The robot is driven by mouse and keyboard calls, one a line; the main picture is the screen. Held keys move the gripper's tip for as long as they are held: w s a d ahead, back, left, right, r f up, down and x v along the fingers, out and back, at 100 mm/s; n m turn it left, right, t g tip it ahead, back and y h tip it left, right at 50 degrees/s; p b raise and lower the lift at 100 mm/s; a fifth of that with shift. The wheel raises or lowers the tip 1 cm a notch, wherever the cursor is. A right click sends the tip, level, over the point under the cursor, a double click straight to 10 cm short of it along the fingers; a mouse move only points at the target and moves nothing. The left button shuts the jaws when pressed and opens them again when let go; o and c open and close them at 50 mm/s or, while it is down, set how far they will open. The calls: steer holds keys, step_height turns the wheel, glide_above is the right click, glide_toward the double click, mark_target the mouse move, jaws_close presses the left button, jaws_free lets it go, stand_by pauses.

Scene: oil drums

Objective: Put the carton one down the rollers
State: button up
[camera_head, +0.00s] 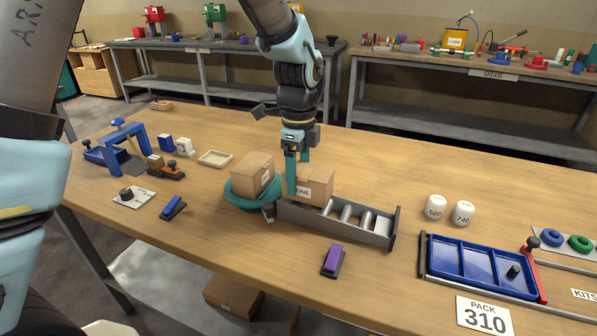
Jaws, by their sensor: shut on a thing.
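A brown carton (316,185) with a white label reading "ONE" sits at the left end of the roller track (337,222). My gripper (297,174) is shut on this carton from above, with a teal finger across its front left part. The rollers (347,213) to the right of the carton are bare. A second brown carton (252,174) rests on a teal round turntable (240,198) just left of the track. Whether the held carton touches the rollers is hidden behind the track's grey side wall.
A blue tray (477,268) and two white weights, 520 (435,208) and 740 (463,213), stand to the right. A purple-topped block (332,260) lies in front of the track. A blue frame (120,148) stands at the left. Table behind the track is clear.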

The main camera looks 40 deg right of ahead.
steer(key=shift+f, duration=0.55)
